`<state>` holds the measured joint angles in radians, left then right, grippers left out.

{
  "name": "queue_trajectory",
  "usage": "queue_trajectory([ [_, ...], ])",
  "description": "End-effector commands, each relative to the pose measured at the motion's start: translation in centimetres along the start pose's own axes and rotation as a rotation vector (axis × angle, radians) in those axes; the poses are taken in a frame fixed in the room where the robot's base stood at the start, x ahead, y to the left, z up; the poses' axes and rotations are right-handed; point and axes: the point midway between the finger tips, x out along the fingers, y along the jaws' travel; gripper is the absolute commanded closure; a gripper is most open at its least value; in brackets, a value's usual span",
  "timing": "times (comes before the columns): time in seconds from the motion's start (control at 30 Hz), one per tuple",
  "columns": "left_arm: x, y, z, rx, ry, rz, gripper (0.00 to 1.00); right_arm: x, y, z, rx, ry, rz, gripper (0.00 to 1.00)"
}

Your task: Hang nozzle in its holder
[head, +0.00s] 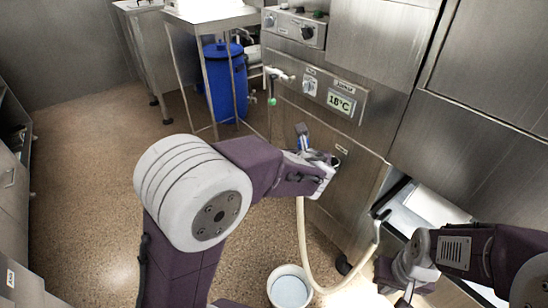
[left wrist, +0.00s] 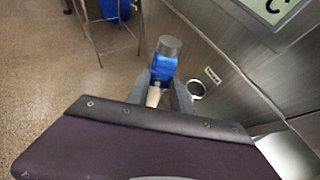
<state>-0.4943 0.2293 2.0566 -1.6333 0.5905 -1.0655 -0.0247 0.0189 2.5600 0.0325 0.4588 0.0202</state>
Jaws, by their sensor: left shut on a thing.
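The nozzle (head: 303,138) has a blue body with a grey end and is joined to a pale hose (head: 301,225). My left gripper (head: 310,158) is shut on it, in front of the steel cabinet. In the left wrist view the nozzle (left wrist: 164,66) stands up between the two fingers (left wrist: 168,95), grey end up. The holder, a round ring (head: 341,149) on the cabinet front, is just right of the nozzle and apart from it. The ring (left wrist: 197,90) also shows beside the right finger. My right gripper (head: 405,290) is low at the right; its fingertips are unclear.
The steel cabinet (head: 370,55) has a display (head: 341,102) and a tap with a green tip (head: 272,100). A white bucket (head: 290,270) stands on the floor below. A blue barrel (head: 226,80) is under a table at the back. The floor at left is clear.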

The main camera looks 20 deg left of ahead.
Motion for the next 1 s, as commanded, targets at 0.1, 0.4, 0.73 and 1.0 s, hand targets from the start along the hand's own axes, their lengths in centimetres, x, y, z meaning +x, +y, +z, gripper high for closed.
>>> queue_trajectory([
  [0.1, -1.2, -2.1, -0.1, 0.032, -0.085, -0.039, 1.0, -0.5, 0.0, -0.1, 0.0, 0.0, 0.0, 1.0],
  [0.4, -1.5, -2.9, -0.1, 0.038, -0.189, -0.054, 1.0, -0.5, 0.0, -0.1, 0.0, 0.0, 0.0, 1.0],
  [0.73, 0.2, -4.9, 0.6, 0.038, -0.187, -0.052, 1.0, -1.5, 0.0, -0.1, 0.0, 0.0, 0.0, 1.0],
  [1.0, 2.4, -7.3, 1.2, 0.037, -0.186, -0.052, 1.0, -2.8, -0.1, -0.3, 0.0, 0.0, 0.0, 1.0],
])
